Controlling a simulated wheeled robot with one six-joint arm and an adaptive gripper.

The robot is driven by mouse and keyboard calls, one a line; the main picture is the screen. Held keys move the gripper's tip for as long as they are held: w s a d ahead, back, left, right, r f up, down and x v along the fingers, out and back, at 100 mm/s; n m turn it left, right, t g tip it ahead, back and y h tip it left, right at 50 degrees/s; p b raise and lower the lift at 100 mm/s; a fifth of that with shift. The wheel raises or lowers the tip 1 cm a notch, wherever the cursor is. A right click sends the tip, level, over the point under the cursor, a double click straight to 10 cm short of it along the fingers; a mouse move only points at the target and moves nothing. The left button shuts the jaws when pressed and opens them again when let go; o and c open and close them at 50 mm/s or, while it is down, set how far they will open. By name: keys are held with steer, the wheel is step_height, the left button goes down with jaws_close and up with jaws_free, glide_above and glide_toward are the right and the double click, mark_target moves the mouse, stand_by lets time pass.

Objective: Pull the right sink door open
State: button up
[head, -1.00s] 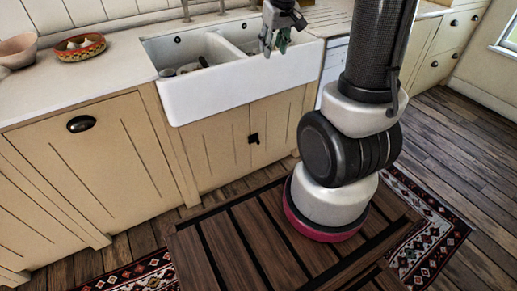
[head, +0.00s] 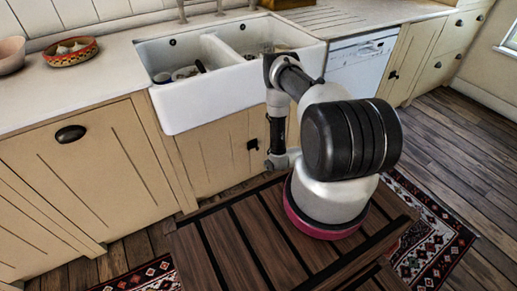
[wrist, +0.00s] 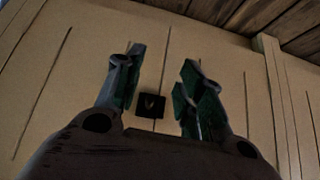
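The right sink door (head: 259,125) is a cream panel under the white sink (head: 240,82), partly hidden behind my arm in the head view. It looks closed. A small black knob (head: 252,144) sits at the seam of the two sink doors. My gripper's fingers are not clearly visible in the head view, where my arm reaches down in front of the doors. In the wrist view, my gripper (wrist: 162,80) is open, its fingers apart and facing the cream door front (wrist: 210,50). A dark square knob (wrist: 150,106) shows between the fingers; I cannot tell the distance to it.
A white dishwasher (head: 360,65) stands right of the sink. Bowls (head: 70,52) stand on the counter at left. A wooden slatted platform (head: 240,240) and patterned rugs (head: 435,240) lie on the plank floor. A cabinet post (wrist: 272,75) shows in the wrist view.

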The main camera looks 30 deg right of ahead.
mark_target(258, 147)
steer(key=w+t, duration=0.2)
steer(key=w, duration=0.2)
steer(key=w+t, duration=0.2)
steer(key=w, duration=0.2)
steer(key=w+a+t, duration=0.1)
steer(key=w, duration=0.3)
steer(key=shift+w+r+t, duration=0.1)
steer(key=shift+r+t, duration=0.25)
steer(key=shift+t, duration=0.05)
jaws_close()
